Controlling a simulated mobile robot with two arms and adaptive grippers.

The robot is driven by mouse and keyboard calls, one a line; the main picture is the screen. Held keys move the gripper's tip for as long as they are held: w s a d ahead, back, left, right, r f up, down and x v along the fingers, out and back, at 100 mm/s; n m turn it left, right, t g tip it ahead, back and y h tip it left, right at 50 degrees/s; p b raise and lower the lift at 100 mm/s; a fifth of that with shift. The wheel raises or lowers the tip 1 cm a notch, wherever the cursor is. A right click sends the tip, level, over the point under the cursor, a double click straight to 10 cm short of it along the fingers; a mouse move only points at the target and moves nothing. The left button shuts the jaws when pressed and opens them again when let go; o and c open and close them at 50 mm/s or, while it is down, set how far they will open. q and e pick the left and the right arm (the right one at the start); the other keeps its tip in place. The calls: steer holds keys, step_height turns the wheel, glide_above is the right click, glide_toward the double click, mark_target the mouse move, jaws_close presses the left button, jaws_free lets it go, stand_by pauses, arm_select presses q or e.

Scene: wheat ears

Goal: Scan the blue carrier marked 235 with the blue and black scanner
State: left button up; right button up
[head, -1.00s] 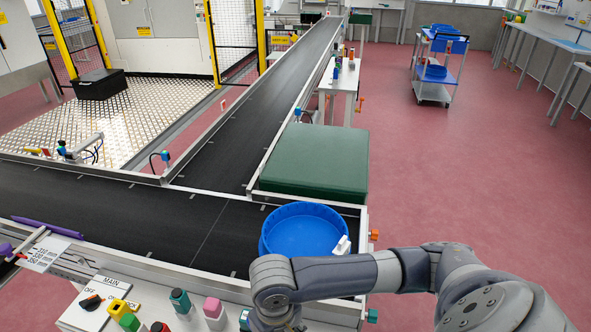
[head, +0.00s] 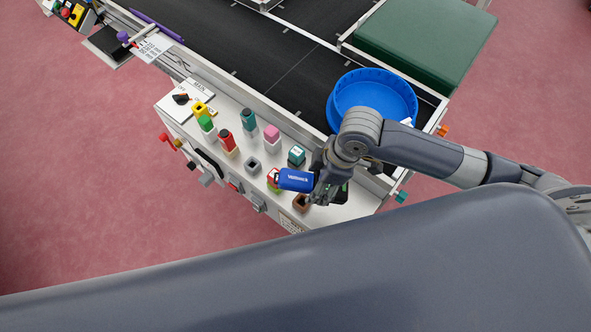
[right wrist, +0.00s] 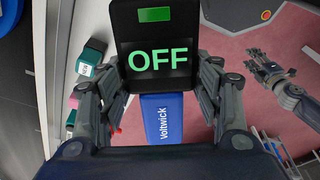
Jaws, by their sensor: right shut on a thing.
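The blue carrier (head: 376,88) is a round tub at the right end of the black conveyor, by the green block. A white tag shows at its edge, partly behind my arm; I cannot read a number. The scanner has a blue handle (head: 296,180) and a black head, above the control panel in the head view. In the right wrist view its black head (right wrist: 157,28) has a screen reading OFF, and the blue part reads Voltwick. My right gripper (right wrist: 160,88) is shut on the scanner, fingers on both sides. My left gripper (right wrist: 265,70) appears open and empty over the floor.
The control panel (head: 225,175) carries several coloured buttons and a MAIN switch (head: 185,98). The conveyor (head: 270,55) has a raised metal edge between panel and carrier. The green block (head: 425,40) stands behind the carrier. Red floor lies around.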

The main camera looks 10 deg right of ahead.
mark_target(294, 182)
steer(key=a+n+p, duration=0.1)
steer(key=n, duration=0.1)
steer(key=a+r+n+g+y+p, duration=0.1)
steer(key=n, duration=0.1)
steer(key=w+a+r+n+p, duration=0.1)
steer(key=n, duration=0.1)
steer(key=shift+g, duration=0.3)
steer(key=n, duration=0.1)
steer(key=a+n+g+p, duration=0.1)
steer(key=n, duration=0.1)
steer(key=shift+w+a+r+n+p, duration=0.15)
steer(key=shift+a+r+n+p, duration=0.15)
steer(key=shift+a+r+n, duration=0.1)
steer(key=shift+a+n+g, duration=0.3)
steer(key=shift+n+g, duration=0.2)
steer(key=shift+n, duration=0.3)
steer(key=w+d+f+b, duration=0.2)
steer(key=shift+d, duration=0.3)
steer(key=shift+w+d+b, duration=0.5)
steer(key=shift+d+b, duration=0.05)
